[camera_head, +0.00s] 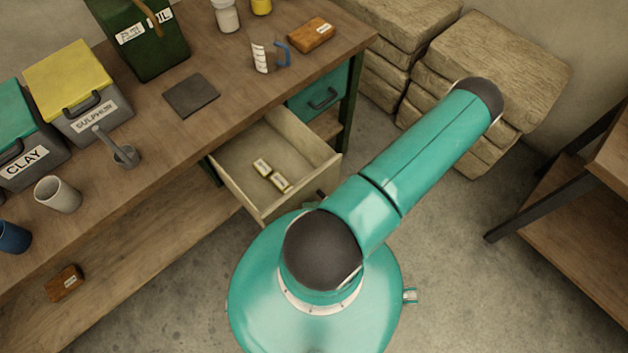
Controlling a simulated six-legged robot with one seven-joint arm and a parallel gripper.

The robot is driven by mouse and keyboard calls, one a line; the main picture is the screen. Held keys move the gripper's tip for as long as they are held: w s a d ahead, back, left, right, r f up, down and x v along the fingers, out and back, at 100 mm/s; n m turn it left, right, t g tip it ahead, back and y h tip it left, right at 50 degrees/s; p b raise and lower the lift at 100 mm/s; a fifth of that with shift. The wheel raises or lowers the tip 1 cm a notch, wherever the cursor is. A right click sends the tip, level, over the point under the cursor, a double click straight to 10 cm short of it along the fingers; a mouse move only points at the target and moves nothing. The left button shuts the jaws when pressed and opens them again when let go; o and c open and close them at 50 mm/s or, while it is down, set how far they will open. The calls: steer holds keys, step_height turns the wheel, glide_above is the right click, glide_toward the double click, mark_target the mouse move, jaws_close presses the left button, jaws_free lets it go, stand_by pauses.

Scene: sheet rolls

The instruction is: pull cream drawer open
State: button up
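The cream drawer (245,165) stands pulled out from under the workbench, its inside in plain view. I cannot tell whether this piece is the drawer's handle or part of my gripper. My teal arm reaches up and to the right from my body, past the drawer's right side. I cannot make out my gripper or its fingers; my arm and body hide the space beyond the drawer front.
A teal drawer (318,92) sits shut right of the cream one. Stacked sacks (490,60) and a dark-legged table (575,215) stand right, with bare floor between.

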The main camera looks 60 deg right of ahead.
steer(key=v, duration=1.4)
